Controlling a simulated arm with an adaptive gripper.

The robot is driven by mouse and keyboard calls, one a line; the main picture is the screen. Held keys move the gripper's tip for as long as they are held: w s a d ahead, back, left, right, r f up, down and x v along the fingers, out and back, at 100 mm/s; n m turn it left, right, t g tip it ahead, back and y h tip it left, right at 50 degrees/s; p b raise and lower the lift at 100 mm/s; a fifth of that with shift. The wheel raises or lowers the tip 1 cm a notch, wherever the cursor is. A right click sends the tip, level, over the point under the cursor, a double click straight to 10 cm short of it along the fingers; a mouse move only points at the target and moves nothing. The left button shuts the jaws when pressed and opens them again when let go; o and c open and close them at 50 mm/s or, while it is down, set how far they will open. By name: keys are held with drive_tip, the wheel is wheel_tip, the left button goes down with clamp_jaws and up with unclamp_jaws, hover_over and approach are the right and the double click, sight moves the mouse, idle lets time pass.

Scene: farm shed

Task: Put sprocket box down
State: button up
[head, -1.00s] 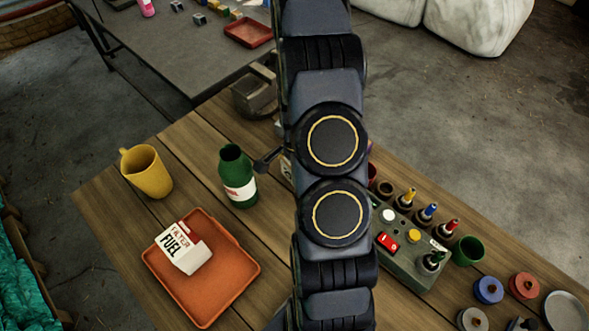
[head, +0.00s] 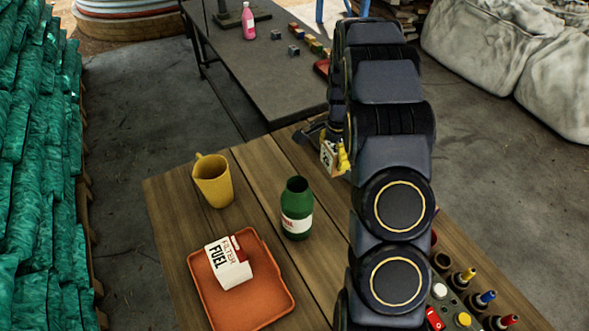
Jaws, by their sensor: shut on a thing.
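A small pale box with a dark printed mark, which I take as the sprocket box (head: 328,158), shows at the left edge of my arm, over the far part of the wooden table (head: 180,245). My gripper (head: 339,150) is mostly hidden behind my arm and is shut on this box. A yellow piece shows at the box's right side. I cannot tell whether the box touches the table.
A green bottle (head: 297,215), a yellow mug (head: 213,182) and an orange tray (head: 203,293) holding a fuel filter box (head: 228,263) stand left of my arm. A control box (head: 447,316) is at lower right. Bare wood lies between mug and bottle.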

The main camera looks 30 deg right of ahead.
drive_tip(key=w+a+n, duration=0.1)
drive_tip(key=w+a, duration=0.4)
drive_tip(key=w, duration=0.7)
wheel_tip(320, 180, down, 10)
drive_tip(key=shift+a, duration=0.1)
drive_tip(key=o, duration=1.1)
drive_tip(key=shift+f, duration=0.1)
